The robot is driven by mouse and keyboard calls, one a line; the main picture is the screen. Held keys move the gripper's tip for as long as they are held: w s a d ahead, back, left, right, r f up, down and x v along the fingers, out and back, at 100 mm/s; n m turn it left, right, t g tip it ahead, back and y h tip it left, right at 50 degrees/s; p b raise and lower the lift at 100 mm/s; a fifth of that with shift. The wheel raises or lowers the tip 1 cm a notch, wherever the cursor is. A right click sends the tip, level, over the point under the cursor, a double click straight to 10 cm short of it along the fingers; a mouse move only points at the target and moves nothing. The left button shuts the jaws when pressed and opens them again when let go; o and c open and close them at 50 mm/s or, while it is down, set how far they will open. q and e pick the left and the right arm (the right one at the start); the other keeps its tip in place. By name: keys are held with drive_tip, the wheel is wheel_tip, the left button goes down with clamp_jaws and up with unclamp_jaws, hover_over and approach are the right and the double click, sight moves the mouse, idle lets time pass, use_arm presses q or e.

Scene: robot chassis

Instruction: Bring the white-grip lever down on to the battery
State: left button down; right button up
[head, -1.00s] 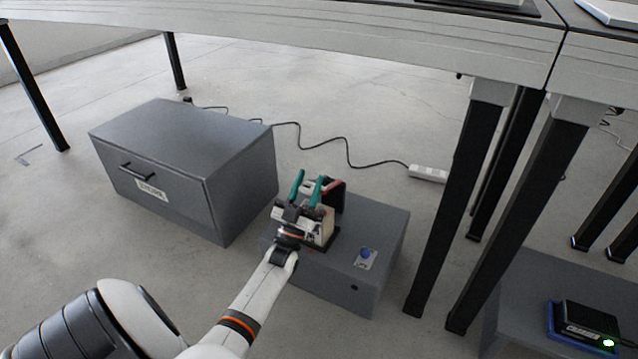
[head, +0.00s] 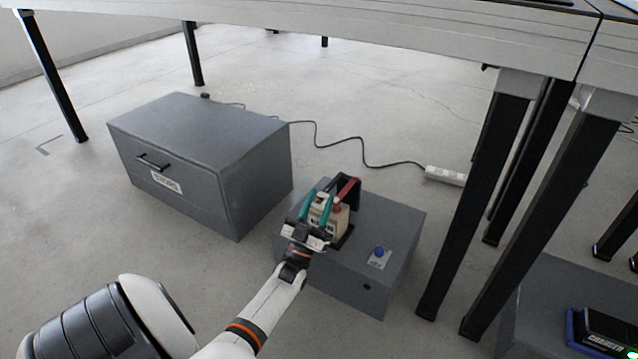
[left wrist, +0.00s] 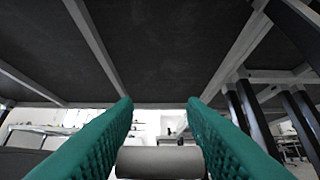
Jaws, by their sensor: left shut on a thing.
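My left gripper (head: 318,207) reaches over the grey box (head: 390,225), its green fingers pointing up. In the left wrist view, the fingers (left wrist: 160,135) are shut on a pale grey-white cylinder, the white grip (left wrist: 160,162) of the lever. In the head view the fingers and wrist hide the grip and most of the lever. A cream block (head: 340,217), seemingly the battery, stands upright on a black base on the box, just behind and right of the fingers. A red bar (head: 347,190) and a black frame stand beside it. Contact between lever and battery is hidden. My right gripper is out of view.
A blue button (head: 379,252) is on the box top. A grey drawer cabinet (head: 200,150) stands left. Black table legs (head: 465,210) rise at right, with the tabletop above. A charger (head: 608,328) sits lower right. A power strip (head: 444,176) lies on the floor behind.

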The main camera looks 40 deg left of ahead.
use_arm(q)
drive_tip(key=shift+f, duration=0.2)
drive_tip(key=c, duration=1.2)
unclamp_jaws()
drive_tip(key=shift+s, duration=0.1)
drive_tip(key=o, duration=0.3)
drive_tip(key=shift+r, duration=0.1)
drive_tip(key=shift+s+d+f+p, duration=0.1)
drive_tip(key=shift+s+f+p, duration=0.2)
drive_tip(key=shift+p+v, duration=0.85)
drive_tip(key=shift+v, duration=4.75)
